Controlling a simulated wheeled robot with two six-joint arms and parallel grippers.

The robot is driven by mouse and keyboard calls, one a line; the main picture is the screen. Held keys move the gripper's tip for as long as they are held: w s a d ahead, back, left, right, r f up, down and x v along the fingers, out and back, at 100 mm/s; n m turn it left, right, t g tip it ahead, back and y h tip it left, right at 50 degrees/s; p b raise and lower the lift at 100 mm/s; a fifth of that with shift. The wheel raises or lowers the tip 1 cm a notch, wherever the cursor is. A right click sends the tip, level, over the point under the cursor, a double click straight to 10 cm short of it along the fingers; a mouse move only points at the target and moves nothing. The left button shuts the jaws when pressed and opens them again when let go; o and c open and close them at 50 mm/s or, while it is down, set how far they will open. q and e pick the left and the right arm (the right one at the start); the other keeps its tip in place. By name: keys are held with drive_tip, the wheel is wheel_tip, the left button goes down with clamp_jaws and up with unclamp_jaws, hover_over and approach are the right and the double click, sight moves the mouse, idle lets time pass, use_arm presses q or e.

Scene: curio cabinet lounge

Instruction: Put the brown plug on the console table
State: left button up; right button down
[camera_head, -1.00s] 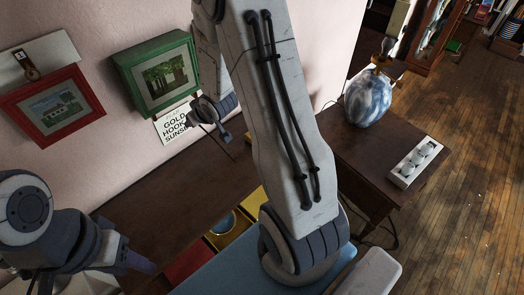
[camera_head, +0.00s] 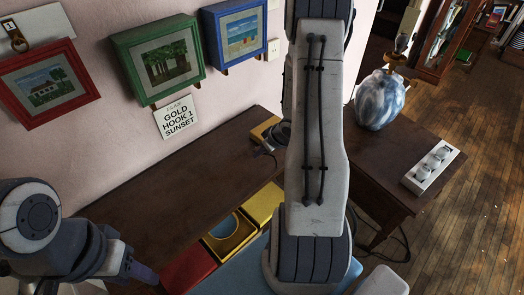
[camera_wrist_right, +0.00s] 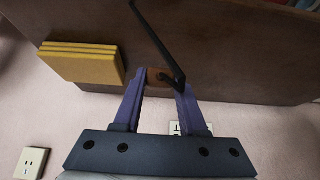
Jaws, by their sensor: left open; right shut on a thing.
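The brown plug (camera_wrist_right: 157,75) is between the fingers of my right gripper (camera_wrist_right: 161,80) in the right wrist view. The gripper is shut on it, and its black cable (camera_wrist_right: 155,35) trails away across the dark tabletop. In the head view my right arm hides most of this gripper, near the wall side of the long dark console table (camera_head: 170,190). I cannot tell whether the plug touches the tabletop. My left gripper (camera_head: 143,273) is open and empty at the lower left, near the table's front edge.
A yellow block (camera_head: 265,130) lies on the console table beside my right gripper; it also shows in the wrist view (camera_wrist_right: 80,65). Red and yellow boxes (camera_head: 230,235) stand in front. A side table (camera_head: 380,165) holds a blue-white lamp (camera_head: 379,100) and a white power strip (camera_head: 432,170).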

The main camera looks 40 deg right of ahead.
wheel_tip(320, 180, down, 6)
drive_tip(key=b, duration=0.5)
drive_tip(key=shift+b, duration=0.35)
use_arm(q)
wheel_tip(320, 180, down, 7)
drive_tip(key=shift+r, duration=0.2)
use_arm(e)
drive_tip(key=shift+c, duration=1.9)
unclamp_jaws()
use_arm(q)
drive_tip(key=shift+r, duration=0.1)
use_arm(e)
drive_tip(key=shift+r, duration=0.1)
use_arm(q)
wheel_tip(320, 180, up, 4)
drive_tip(key=p, duration=0.4)
drive_tip(key=shift+r, duration=0.15)
use_arm(e)
drive_tip(key=v, duration=1)
drive_tip(key=shift+s, duration=0.2)
drive_tip(key=shift+w+r, duration=0.1)
